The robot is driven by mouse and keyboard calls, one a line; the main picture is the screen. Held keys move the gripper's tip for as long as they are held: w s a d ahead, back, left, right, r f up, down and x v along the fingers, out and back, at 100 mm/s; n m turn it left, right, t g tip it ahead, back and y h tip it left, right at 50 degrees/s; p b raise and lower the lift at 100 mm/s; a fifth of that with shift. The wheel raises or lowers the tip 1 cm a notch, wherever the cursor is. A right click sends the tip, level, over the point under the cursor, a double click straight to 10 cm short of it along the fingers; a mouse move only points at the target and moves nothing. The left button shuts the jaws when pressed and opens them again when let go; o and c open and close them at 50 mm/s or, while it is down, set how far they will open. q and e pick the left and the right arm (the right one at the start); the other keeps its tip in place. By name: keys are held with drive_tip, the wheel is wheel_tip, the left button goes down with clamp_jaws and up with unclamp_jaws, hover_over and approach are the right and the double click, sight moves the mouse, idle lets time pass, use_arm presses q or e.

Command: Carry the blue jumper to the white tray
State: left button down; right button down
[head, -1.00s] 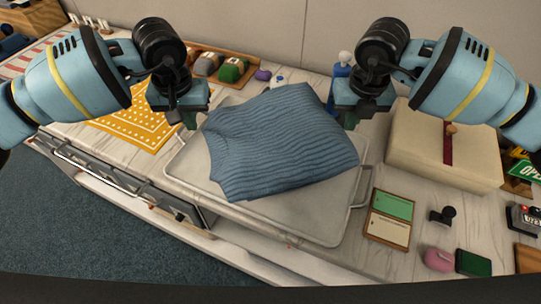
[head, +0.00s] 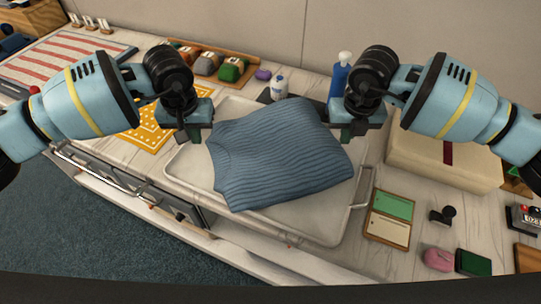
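The blue ribbed jumper (head: 282,155), folded into a flat bundle, is over the white tray (head: 312,228) in the head view and covers most of its middle. I cannot tell whether it touches the tray floor. The tray's front strip, left corner and right handle show. My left gripper (head: 194,134) is at the jumper's left edge, and my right gripper (head: 350,133) is at its right edge. Both point down. The fingertips are small and partly hidden, so their grip on the cloth is unclear.
A cream box (head: 445,150) with a dark red strap stands right of the tray. A blue pump bottle (head: 339,80) and a white bottle (head: 279,88) stand behind. A yellow patterned cloth (head: 152,130) lies left. A green-and-cream card case (head: 389,218) lies near the tray's right handle.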

use_arm(q)
drive_tip(key=shift+d+f, duration=0.25)
drive_tip(key=shift+d, duration=0.15)
use_arm(e)
drive_tip(key=shift+a+f, duration=0.25)
drive_tip(key=shift+a, duration=0.15)
use_arm(q)
drive_tip(key=shift+a, duration=0.15)
use_arm(e)
drive_tip(key=shift+d, duration=0.15)
